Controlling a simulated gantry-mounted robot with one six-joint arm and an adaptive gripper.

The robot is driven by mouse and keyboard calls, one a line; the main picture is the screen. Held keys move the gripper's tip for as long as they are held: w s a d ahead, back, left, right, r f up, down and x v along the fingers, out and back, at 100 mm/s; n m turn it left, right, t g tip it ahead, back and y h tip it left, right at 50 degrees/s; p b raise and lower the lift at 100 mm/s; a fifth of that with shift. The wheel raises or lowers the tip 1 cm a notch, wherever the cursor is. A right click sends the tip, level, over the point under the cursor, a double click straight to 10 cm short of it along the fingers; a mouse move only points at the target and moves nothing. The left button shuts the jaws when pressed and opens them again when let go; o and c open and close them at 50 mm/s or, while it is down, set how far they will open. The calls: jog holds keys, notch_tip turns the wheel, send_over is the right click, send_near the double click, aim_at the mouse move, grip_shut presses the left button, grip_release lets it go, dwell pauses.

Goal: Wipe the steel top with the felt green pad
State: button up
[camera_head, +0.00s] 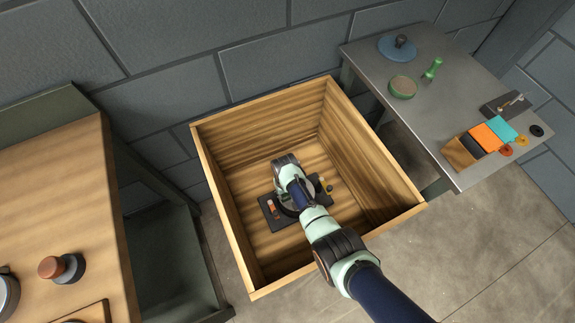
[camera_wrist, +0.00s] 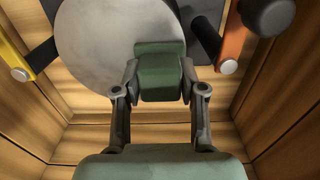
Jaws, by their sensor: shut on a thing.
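My gripper (camera_wrist: 160,72) is down inside a wooden box and shut on a green block-shaped pad (camera_wrist: 161,82). The pad lies over the edge of a round, flat, grey steel top (camera_wrist: 105,45) in the wrist view. I cannot tell whether the pad touches it. In the head view, my wrist and gripper (camera_head: 290,180) cover most of the steel top, and the pad is hidden.
The box walls (camera_head: 228,210) rise around my arm. A dark plate (camera_head: 268,212) lies under the steel top. Orange (camera_wrist: 232,40) and yellow (camera_wrist: 12,50) bars and a dark knob (camera_wrist: 268,14) stand close by. A grey bench (camera_head: 455,110) with several items is at right.

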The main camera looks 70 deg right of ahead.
jog(key=r+p, duration=0.1)
jog(key=r, duration=0.1)
jog(key=r+p, duration=0.1)
jog(key=r, duration=0.1)
jog(key=shift+s+d, duration=0.1)
jog(key=shift+s, duration=0.1)
jog(key=shift+w+r+p, duration=0.1)
jog(key=shift+r+p, duration=0.6)
jog(key=shift+p, duration=0.2)
jog(key=shift+r+p, duration=1.4)
